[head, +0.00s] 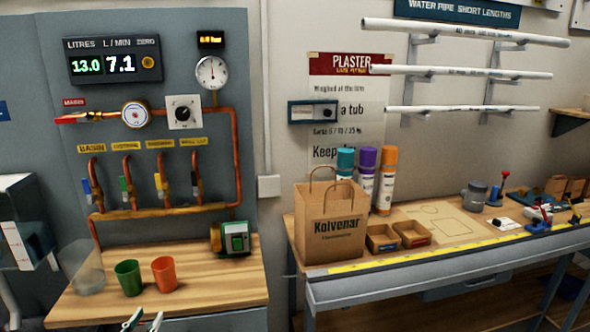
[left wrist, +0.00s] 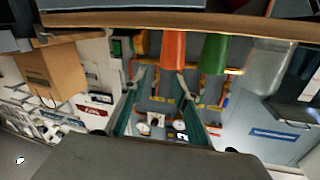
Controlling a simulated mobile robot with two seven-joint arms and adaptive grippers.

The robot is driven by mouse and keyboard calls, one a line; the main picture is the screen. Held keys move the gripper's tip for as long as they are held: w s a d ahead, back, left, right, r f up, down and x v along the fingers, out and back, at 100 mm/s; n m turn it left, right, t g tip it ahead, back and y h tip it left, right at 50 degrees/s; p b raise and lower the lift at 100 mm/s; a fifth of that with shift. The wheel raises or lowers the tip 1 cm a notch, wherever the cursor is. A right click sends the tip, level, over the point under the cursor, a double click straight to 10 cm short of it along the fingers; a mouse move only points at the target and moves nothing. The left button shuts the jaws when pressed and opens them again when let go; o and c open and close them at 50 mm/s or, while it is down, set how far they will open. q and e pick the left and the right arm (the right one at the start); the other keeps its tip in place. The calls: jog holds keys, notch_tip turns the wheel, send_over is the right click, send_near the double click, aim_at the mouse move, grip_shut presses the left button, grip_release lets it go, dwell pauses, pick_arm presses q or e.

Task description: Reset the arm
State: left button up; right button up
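My left gripper (head: 144,319) shows at the bottom edge of the head view, in front of the wooden bench with the cups. Only its two fingertips are in that picture, and they stand apart. In the left wrist view, which is upside down, the left gripper (left wrist: 159,86) has its fingers spread. Nothing is held between them; the gauge panel shows through the gap. My right gripper is in neither view.
A green cup (head: 129,278), an orange cup (head: 164,274) and a clear container (head: 86,268) stand on the left bench (head: 215,285). A green-fronted device (head: 236,238) stands behind. A paper bag (head: 331,222) stands on the right bench. A gap separates the benches.

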pick_arm(q)
jog(key=s+d+f+g+h, duration=0.1)
jog(key=s+d+f+g, duration=0.1)
jog(key=s+d+f, duration=0.3)
jog(key=s+d+f+m+g+h, duration=0.1)
jog(key=s+d+f, duration=0.5)
jog(key=s, duration=0.6)
jog(key=s+d+f+m+g, duration=0.1)
jog(key=s+d+f+g, duration=0.3)
jog(key=s+d+f, duration=0.2)
jog(key=s+d, duration=0.2)
jog(key=shift+s+d+h, duration=0.2)
jog(key=shift+d+h, duration=0.2)
